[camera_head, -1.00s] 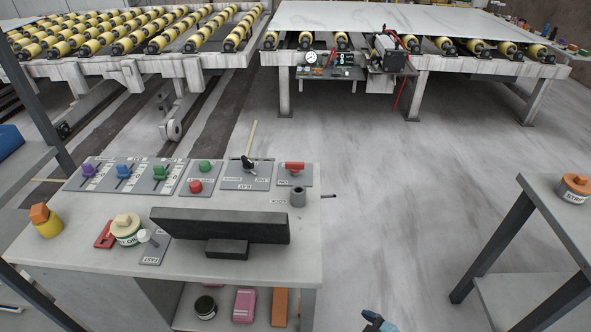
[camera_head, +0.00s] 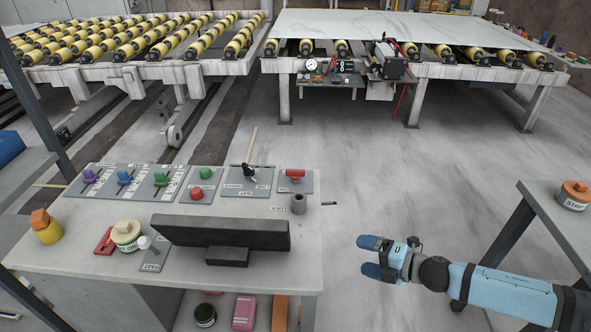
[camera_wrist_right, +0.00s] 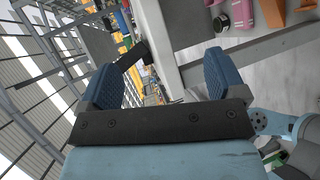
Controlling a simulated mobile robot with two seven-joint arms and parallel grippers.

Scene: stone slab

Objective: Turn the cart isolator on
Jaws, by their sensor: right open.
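The cart (camera_head: 100,240) stands at lower left with a row of control plates along its far edge. A red handle (camera_head: 295,173) on a grey plate at the right end of this row looks like the isolator; its lettering is too small to read surely. Next to it on the left is a plate with a black rotary lever (camera_head: 249,171). My right gripper (camera_head: 367,256) is open and empty, to the right of the cart and apart from it. Its two blue fingers spread wide in the right wrist view (camera_wrist_right: 160,78). My left gripper is out of view.
A black bar-shaped display (camera_head: 220,231) stands on the cart in front of the plates. A grey cylinder (camera_head: 298,203) sits near the cart's right edge. A side table (camera_head: 560,215) is at right. Open floor (camera_head: 420,160) lies between cart and table.

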